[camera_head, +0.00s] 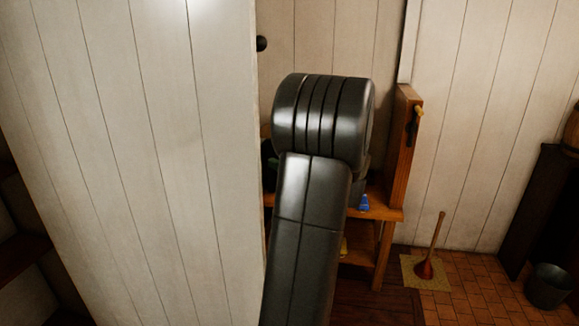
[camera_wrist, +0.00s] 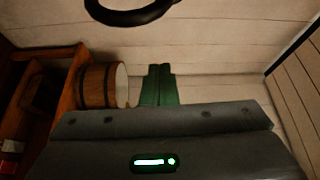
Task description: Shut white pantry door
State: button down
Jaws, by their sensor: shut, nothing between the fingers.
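The white pantry door (camera_head: 165,160) is a tall panel of white vertical planks filling the left of the head view. It stands open, with dark shelves showing at its lower left. A dark round knob (camera_head: 262,43) sticks out at its right edge. My arm rises just right of that edge and hides my gripper in the head view. In the wrist view my gripper (camera_wrist: 158,72) has its two green fingers together, shut and empty, pointing toward pale planks. I cannot tell whether those planks are door or wall, or whether the fingers touch them.
A wooden bench (camera_head: 385,213) stands behind my arm. A plunger (camera_head: 425,268) and a dark bucket (camera_head: 549,286) are on the tiled floor at right. In the wrist view a wooden tub (camera_wrist: 92,87) is left of the fingers, and a black curved object (camera_wrist: 130,17) is above.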

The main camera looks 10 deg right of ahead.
jog(key=a, duration=0.1)
jog(key=s+a+p, duration=0.1)
jog(key=a, duration=0.1)
jog(key=shift+s+a+f, duration=0.1)
jog(key=shift+s+a, duration=0.25)
jog(key=shift+s, duration=0.05)
